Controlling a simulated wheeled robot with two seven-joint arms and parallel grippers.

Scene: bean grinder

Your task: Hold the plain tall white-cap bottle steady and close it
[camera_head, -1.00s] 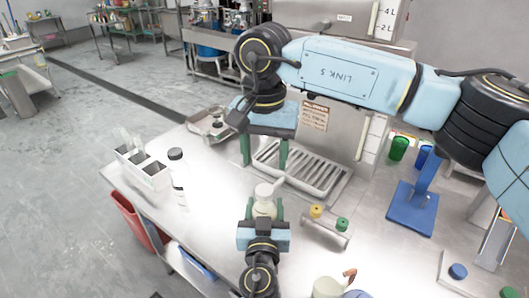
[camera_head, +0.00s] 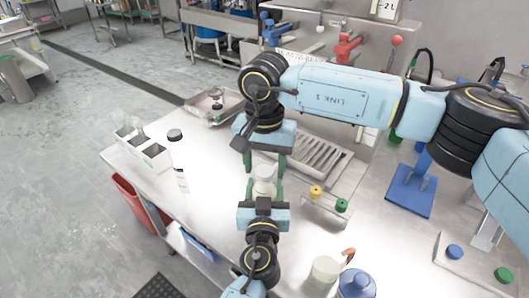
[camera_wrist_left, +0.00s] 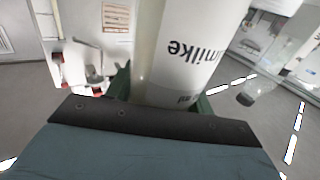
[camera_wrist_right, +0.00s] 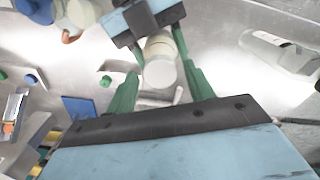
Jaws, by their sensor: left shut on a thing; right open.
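The white-cap bottle (camera_head: 264,186) stands upright in my left gripper (camera_head: 264,194), whose green fingers are shut on its sides. In the left wrist view the bottle (camera_wrist_left: 185,50) fills the middle, pale with dark lettering. My right gripper (camera_head: 265,167) is open, pointing down, with its fingers on either side of the bottle's top. In the right wrist view the round white cap (camera_wrist_right: 160,72) lies between the open fingers, with a gap to each. A thin white piece sticks out beside the cap; I cannot tell if it is the lid.
A black-capped bottle (camera_head: 181,180) and a white compartment box (camera_head: 156,158) stand to the left. A small rack with yellow and green caps (camera_head: 324,208) is close on the right. A drain grate (camera_head: 318,160) lies behind. A cream cup (camera_head: 325,270) and blue-lidded jar (camera_head: 356,284) stand in front.

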